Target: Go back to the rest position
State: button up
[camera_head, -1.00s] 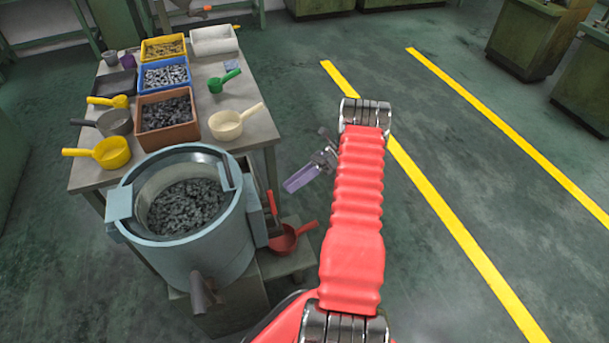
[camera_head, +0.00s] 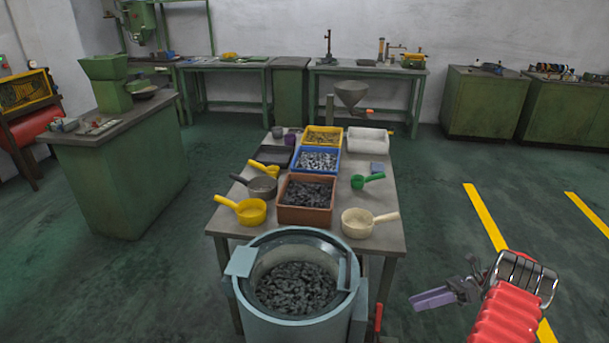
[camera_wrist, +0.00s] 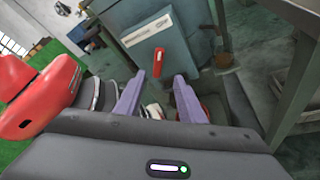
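My gripper (camera_head: 433,299) shows in the head view at the lower right, at the end of my red arm, over the floor right of the round tub. In the wrist view its two purple fingers (camera_wrist: 160,100) stand apart with a gap between them. I see nothing held; small red and white shapes show low between the fingers, too partial to name. A red handle (camera_wrist: 158,62) stands beyond the fingertips, in front of a grey-blue cabinet (camera_wrist: 165,35).
A round blue-grey tub (camera_head: 250,318) of dark parts stands front centre. Behind it, a table (camera_head: 228,222) holds an orange-brown bin (camera_head: 305,215), a blue bin (camera_head: 316,173), a yellow bin (camera_head: 322,147) and several scoops. The floor right of the table is clear, with yellow lines (camera_head: 486,217).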

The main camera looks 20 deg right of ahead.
jog(key=s+a+f+n+g+h, duration=0.2)
jog(key=s+f+n, duration=0.2)
jog(key=f+n, duration=0.1)
jog(key=s+a+r+n+g+h, duration=0.1)
jog(key=a+r+n+h, duration=0.4)
jog(key=a+r+n, duration=0.45)
jog(key=s+a+r+n+g+h, duration=0.1)
jog(key=a+r+n+h, duration=0.4)
jog(key=r, duration=0.7)
jog(key=s+a+r+n+t+h, duration=0.1)
jog(key=s+a+r+n+t, duration=0.2)
jog(key=a+r, duration=0.5)
jog(key=s+a+r+n+t+h, duration=0.1)
jog(key=s+a+r+n+t, duration=0.2)
jog(key=a, duration=0.8)
jog(key=s+r+n, duration=0.2)
jog(key=s+r, duration=0.1)
jog(key=r, duration=0.1)
jog(key=shift+a+r+t, duration=0.3)
jog(key=shift+a+r, duration=0.05)
jog(key=shift+r, duration=0.05)
